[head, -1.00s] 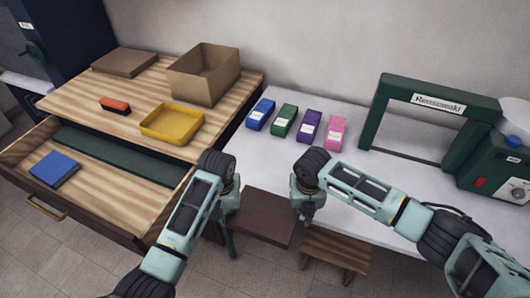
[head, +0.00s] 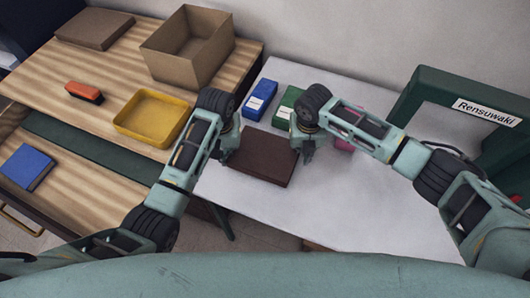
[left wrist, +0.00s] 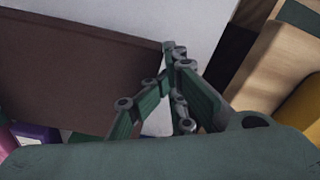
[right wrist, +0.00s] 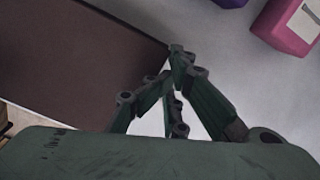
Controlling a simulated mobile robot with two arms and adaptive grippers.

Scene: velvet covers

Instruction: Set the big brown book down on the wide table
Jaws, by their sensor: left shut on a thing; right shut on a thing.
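The big brown book (head: 262,158) is held level between my two grippers, over the front left part of the wide white table (head: 350,215). My left gripper (head: 227,156) is shut on the book's left edge. My right gripper (head: 303,155) is shut on its right edge. The book's brown cover also fills much of the left wrist view (left wrist: 75,65) and the right wrist view (right wrist: 75,60). I cannot tell whether its underside touches the table.
Blue (head: 260,97) and green (head: 287,102) packs stand behind the book; a pink one is partly hidden by my right arm. A green frame machine (head: 440,90) stands at right. A wooden desk with a yellow tray (head: 150,119) and cardboard box (head: 190,50) is at left. The table front is clear.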

